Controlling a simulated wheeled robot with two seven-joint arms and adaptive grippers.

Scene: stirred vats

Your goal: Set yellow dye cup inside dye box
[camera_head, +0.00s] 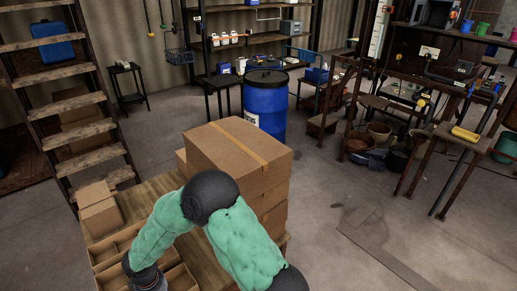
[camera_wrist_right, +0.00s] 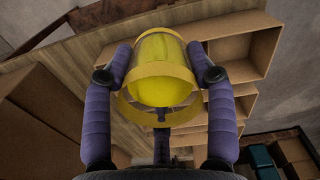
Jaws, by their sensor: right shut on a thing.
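The yellow dye cup (camera_wrist_right: 162,68) is in the right wrist view, between the two purple fingers of my right gripper (camera_wrist_right: 160,60), which is shut on it. In the head view the dye box (camera_head: 106,246) is at the lower left on the wooden table. My green right arm covers part of it, and the cup is hidden there. I cannot tell whether the cup touches the box. My left gripper is not in view.
Stacked cardboard boxes (camera_head: 238,150) stand on the table just right of the dye box. A small carton (camera_head: 98,212) is at the box's far end. A blue barrel (camera_head: 265,104) stands behind. The floor to the right is mostly clear.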

